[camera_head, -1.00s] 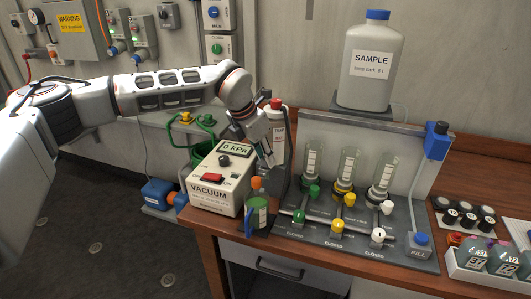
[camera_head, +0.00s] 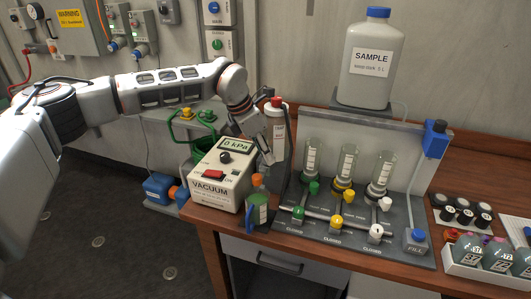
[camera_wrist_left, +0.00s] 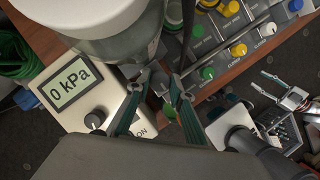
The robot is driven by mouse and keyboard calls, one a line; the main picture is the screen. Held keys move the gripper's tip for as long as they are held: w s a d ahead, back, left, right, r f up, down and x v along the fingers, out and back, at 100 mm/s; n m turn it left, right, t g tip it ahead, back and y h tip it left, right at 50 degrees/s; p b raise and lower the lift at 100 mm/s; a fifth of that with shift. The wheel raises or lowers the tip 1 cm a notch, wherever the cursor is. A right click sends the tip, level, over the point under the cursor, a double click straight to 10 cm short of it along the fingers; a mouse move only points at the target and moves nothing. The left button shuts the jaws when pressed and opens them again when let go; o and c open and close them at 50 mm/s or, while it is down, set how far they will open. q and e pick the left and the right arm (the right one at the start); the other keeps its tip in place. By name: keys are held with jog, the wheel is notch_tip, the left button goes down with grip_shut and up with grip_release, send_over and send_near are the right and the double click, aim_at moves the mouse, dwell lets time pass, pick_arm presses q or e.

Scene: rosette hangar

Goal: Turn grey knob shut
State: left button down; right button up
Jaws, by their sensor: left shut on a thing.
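My left gripper (camera_head: 268,156) reaches down between the vacuum box (camera_head: 208,191) and the dark side of the valve stand. In the left wrist view my left gripper (camera_wrist_left: 160,84) is shut on a small grey piece (camera_wrist_left: 157,80), which looks like the grey knob; the fingers cover most of it. Its exact turn angle cannot be read. In the head view the knob is hidden by the gripper. The box display (camera_wrist_left: 70,82) reads 0 kPa.
A pale red-capped bottle (camera_head: 276,125) stands right behind the left gripper. A green, orange-capped bottle (camera_head: 257,207) stands just in front. The stand has green (camera_head: 298,213), yellow (camera_head: 337,222) and white (camera_head: 376,230) knobs. A large SAMPLE jug (camera_head: 371,65) stands behind.

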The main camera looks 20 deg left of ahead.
pick_arm(q)
jog(key=c, duration=2.1)
grip_release()
jog(key=shift+r, duration=0.1)
jog(key=v, duration=1.2)
jog(key=shift+a, duration=0.1)
